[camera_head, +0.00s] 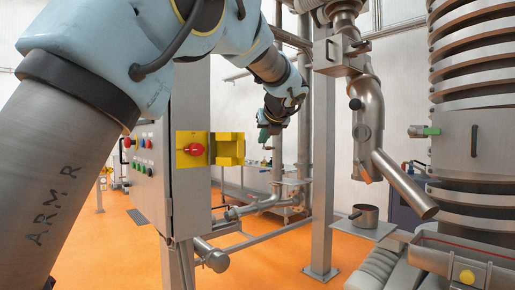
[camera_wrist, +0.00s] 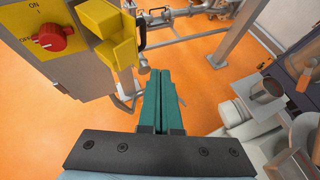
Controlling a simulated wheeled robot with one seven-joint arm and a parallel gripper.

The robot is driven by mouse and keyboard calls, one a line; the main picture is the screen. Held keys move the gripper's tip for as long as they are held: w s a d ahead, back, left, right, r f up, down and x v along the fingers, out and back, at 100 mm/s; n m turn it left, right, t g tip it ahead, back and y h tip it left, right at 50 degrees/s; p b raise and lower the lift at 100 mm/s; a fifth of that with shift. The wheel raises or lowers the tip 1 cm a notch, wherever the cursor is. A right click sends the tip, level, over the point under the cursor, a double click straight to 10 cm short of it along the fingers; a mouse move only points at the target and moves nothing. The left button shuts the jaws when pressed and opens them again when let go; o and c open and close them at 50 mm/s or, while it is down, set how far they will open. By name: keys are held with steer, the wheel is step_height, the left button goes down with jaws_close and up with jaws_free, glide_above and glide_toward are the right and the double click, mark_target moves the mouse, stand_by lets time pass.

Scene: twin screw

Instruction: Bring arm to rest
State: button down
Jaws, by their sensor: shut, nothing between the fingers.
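My gripper (camera_head: 264,132) hangs at the end of my light-blue arm, in the middle of the head view, just right of the yellow switch housing. In the wrist view its green fingers (camera_wrist: 161,100) lie side by side, shut and empty. They point over the orange floor and touch nothing that I can see. The arm reaches in from the upper left and bends downward at the wrist.
A cabinet (camera_head: 150,180) carries buttons and a red knob (camera_head: 195,149) in a yellow housing (camera_head: 231,149). A steel post (camera_head: 324,170), a slanting pipe (camera_head: 405,185), a pot (camera_head: 365,216) and a ribbed column (camera_head: 470,110) stand right. Orange floor (camera_wrist: 205,90) lies below the fingers.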

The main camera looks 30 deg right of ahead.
steer(key=shift+s+r+b, duration=0.15)
steer(key=shift+s+r, duration=0.2)
steer(key=shift+s, duration=0.3)
steer(key=shift+s+r+b, duration=0.1)
steer(key=shift+s+r, duration=0.3)
steer(key=shift+s, duration=0.25)
steer(key=shift+s+r+b, duration=0.15)
steer(key=shift+s+r, duration=0.2)
steer(key=shift+s, duration=0.3)
steer(key=w+a+f+n+g+y, duration=0.25)
steer(key=w+a+f+n, duration=0.25)
steer(key=a+f+n, duration=0.5)
steer(key=w+a+f+n+g+y, duration=0.1)
steer(key=w+a+f+n+g, duration=0.4)
steer(key=a+f, duration=0.95)
steer(key=s+a+f+n, duration=0.4)
steer(key=s+a+n, duration=0.2)
steer(key=a+n, duration=0.2)
steer(key=s+a+f+n+g, duration=0.1)
steer(key=s+a+f+n, duration=0.4)
steer(key=a, duration=0.4)
steer(key=s+a+f+n+g, duration=0.1)
steer(key=s+a+f+n, duration=0.3)
steer(key=s+a+n, duration=0.3)
steer(key=a+n, duration=0.2)
steer(key=n, duration=0.1)
steer(key=shift+a+f+n, duration=0.15)
steer(key=shift+f+n, duration=0.1)
steer(key=shift+n, duration=0.05)
